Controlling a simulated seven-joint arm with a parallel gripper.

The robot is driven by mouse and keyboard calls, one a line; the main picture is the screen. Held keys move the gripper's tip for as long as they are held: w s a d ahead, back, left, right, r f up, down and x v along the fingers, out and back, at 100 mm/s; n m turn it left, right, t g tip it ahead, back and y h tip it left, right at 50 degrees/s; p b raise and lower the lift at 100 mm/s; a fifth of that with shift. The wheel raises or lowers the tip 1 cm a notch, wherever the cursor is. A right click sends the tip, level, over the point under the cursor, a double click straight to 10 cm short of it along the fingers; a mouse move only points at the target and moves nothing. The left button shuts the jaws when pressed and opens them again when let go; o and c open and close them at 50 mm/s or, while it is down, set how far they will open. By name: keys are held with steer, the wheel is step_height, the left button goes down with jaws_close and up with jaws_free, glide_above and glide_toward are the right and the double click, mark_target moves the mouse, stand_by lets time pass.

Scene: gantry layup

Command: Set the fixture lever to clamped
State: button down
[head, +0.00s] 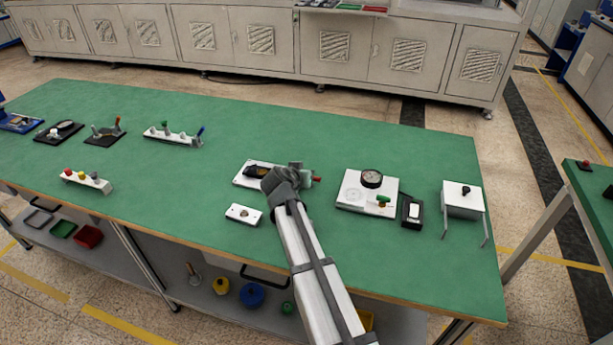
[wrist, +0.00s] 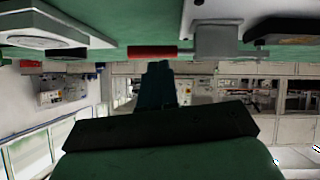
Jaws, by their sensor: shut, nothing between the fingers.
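The fixture is a white plate (head: 242,180) with a dark part (head: 257,171) on it, near the middle of the green bench. Its lever has a red handle (head: 316,179) that sticks out to the right. My gripper (head: 290,172) is over the right side of the fixture and hides part of it. The lever's marked setting cannot be read.
A white panel (head: 352,203) with a gauge (head: 372,179) and a black switch box (head: 412,211) stand to the right. A small white plate (head: 243,214) lies in front of the fixture. Farther right is a white box (head: 462,200). The bench behind the fixture is clear.

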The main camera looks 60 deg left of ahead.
steer(key=shift+d, duration=0.1)
steer(key=v, duration=1.4)
steer(key=shift+w+d, duration=0.35)
steer(key=shift+w, duration=0.05)
